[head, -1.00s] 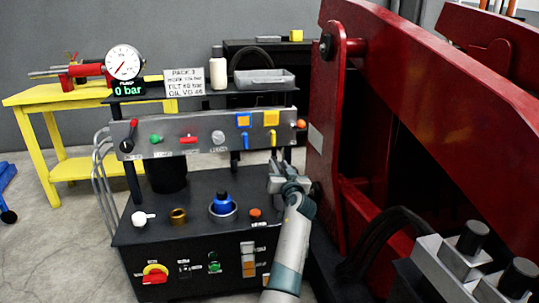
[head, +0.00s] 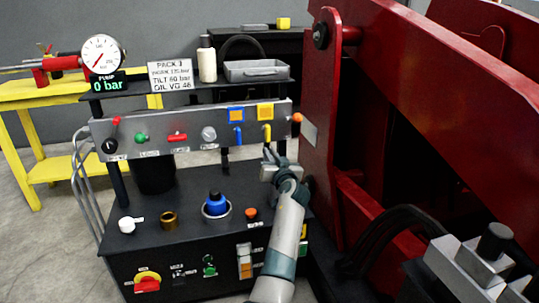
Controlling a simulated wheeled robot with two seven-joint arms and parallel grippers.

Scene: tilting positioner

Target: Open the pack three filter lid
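The pack three power unit (head: 185,185) is a black box with a sign (head: 170,76) reading PACK 3. On its top stand a blue round cap (head: 214,202) in a pale ring, a brass-coloured cup (head: 169,220), a white fitting (head: 128,224) and an orange-red knob (head: 251,213). No readable label shows which one is the filter lid. My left gripper (head: 269,160) is above the right part of the pack top, right of and beyond the blue cap, apart from it. Its fingers are small and seen from behind, so their opening is unclear. My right gripper is not in view.
A grey control panel (head: 185,144) with levers and knobs stands above the pack top. A shelf above holds a gauge (head: 103,54), a bottle and a grey tray (head: 256,71). A large red frame (head: 325,130) closes the right side. Black hoses lie at lower right.

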